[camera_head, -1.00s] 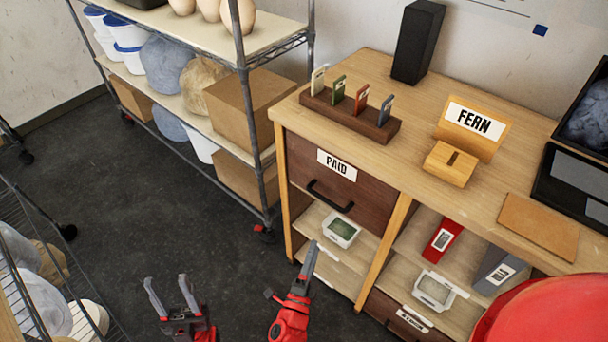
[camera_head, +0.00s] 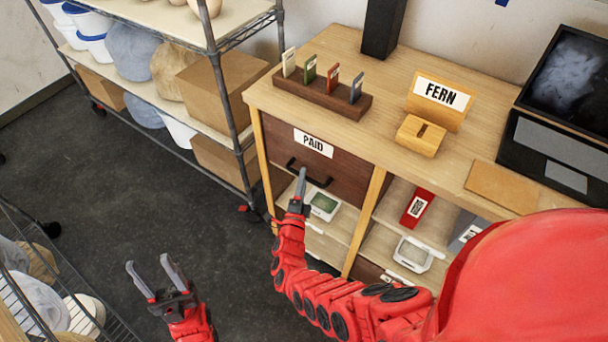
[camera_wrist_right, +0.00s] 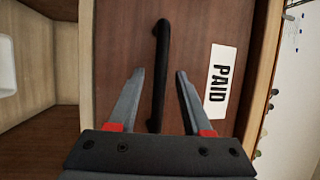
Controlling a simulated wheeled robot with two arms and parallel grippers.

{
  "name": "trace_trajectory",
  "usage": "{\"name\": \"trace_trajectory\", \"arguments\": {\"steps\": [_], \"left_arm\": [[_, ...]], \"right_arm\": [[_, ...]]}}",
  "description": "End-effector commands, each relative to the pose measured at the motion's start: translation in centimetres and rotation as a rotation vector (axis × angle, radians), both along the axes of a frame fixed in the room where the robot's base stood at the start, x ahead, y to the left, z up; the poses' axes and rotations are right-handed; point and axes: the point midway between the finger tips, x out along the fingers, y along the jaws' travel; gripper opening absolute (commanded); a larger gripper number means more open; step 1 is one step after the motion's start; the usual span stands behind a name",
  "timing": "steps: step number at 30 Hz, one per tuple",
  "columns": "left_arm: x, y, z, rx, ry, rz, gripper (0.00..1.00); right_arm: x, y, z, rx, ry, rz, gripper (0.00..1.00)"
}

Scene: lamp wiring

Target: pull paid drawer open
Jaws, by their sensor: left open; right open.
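The PAID drawer (camera_head: 334,172) is a dark brown front with a white PAID label (camera_head: 313,142) and a black bar handle (camera_head: 309,171). It looks shut, flush with the desk. My right gripper (camera_head: 301,176) is at the handle, open. In the right wrist view the handle (camera_wrist_right: 160,75) runs between the two open fingers of my right gripper (camera_wrist_right: 158,85), with a gap on each side. The PAID label (camera_wrist_right: 220,83) lies beside the right finger. My left gripper (camera_head: 152,272) is open and empty over the floor.
On the desk top (camera_head: 390,118) stand a rack of coloured tags (camera_head: 322,95) and a FERN holder (camera_head: 440,98). A wire shelf with boxes (camera_head: 215,85) is close on the left. The floor (camera_head: 110,200) is clear.

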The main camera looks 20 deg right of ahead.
Motion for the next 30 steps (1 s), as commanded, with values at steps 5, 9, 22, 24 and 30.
{"name": "trace_trajectory", "arguments": {"steps": [5, 9, 22, 24, 30], "left_arm": [[0.0, 0.0, 0.03, 0.0, 0.0, 0.0, 0.5], [0.0, 0.0, 0.03, 0.0, 0.0, 0.0, 0.5], [0.0, 0.0, 0.03, 0.0, 0.0, 0.0, 0.5], [0.0, 0.0, 0.03, 0.0, 0.0, 0.0, 0.5], [0.0, 0.0, 0.03, 0.0, 0.0, 0.0, 0.5]], "right_arm": [[0.88, -0.6, 0.15, 0.0, 0.001, -0.001, 0.5], [1.09, -0.75, 0.25, -0.001, -0.001, -0.002, 0.5], [1.05, -0.72, 0.21, -0.001, 0.001, -0.002, 0.06], [1.05, -0.72, 0.2, -0.001, 0.001, -0.002, 0.0], [1.06, -0.72, 0.21, -0.002, 0.001, -0.001, 0.0]]}}
